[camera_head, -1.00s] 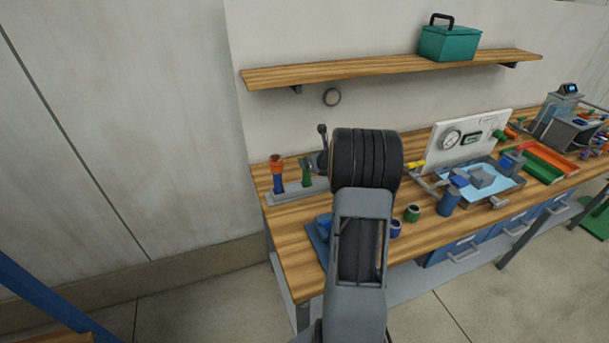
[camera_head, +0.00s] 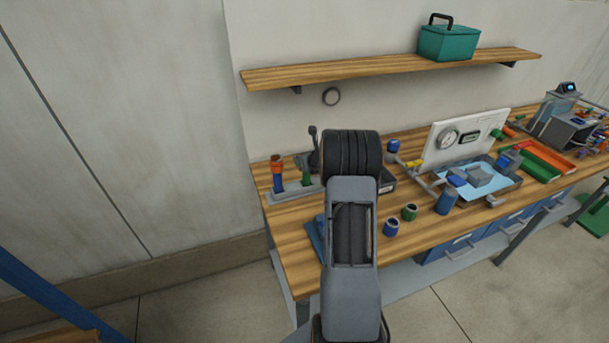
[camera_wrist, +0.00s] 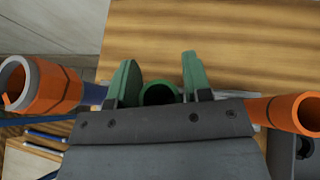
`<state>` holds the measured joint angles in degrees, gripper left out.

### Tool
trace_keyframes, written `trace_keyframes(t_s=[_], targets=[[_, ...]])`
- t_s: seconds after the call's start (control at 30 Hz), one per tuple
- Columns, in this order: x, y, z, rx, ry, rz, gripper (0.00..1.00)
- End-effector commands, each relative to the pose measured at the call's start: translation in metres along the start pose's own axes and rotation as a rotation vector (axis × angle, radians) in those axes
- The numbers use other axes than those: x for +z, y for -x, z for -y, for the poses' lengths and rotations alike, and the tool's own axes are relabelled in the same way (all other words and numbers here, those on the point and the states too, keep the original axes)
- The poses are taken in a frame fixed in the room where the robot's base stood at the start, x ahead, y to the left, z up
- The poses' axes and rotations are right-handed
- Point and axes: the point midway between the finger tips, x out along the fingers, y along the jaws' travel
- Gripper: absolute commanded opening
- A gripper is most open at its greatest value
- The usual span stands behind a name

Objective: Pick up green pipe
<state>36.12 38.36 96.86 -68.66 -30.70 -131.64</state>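The green pipe (camera_head: 306,176) stands upright in a grey rack (camera_head: 293,192) at the left end of the bench, partly hidden by my arm. In the wrist view its round open end (camera_wrist: 159,94) shows between the two green fingers of my gripper (camera_wrist: 160,80). The fingers are apart, with a visible gap on each side of the pipe, so my gripper is open around or just above it. The lower pipe is hidden by the gripper body. In the head view my gripper is mostly hidden behind my wrist.
An orange-and-blue pipe (camera_head: 277,172) stands left of the green one, also close in the wrist view (camera_wrist: 55,88). Another orange pipe (camera_wrist: 295,113) is close at right there. Blue (camera_head: 391,227) and green (camera_head: 409,212) fittings stand on the bench. A shelf (camera_head: 390,69) hangs above.

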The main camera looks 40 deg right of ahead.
Motion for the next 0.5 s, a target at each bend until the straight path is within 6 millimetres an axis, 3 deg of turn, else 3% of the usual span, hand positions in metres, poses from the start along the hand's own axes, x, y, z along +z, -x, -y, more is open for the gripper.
trace_keyframes(t_s=[0.07,0.43,0.5], targets=[[0.0001,0.0001,-0.0001,0.0,0.0,0.0,0.37],[0.0002,0.0001,-0.0002,0.0,0.0,0.0,0.02],[0.0003,0.0001,-0.0002,0.0,0.0,0.0,0.0]])
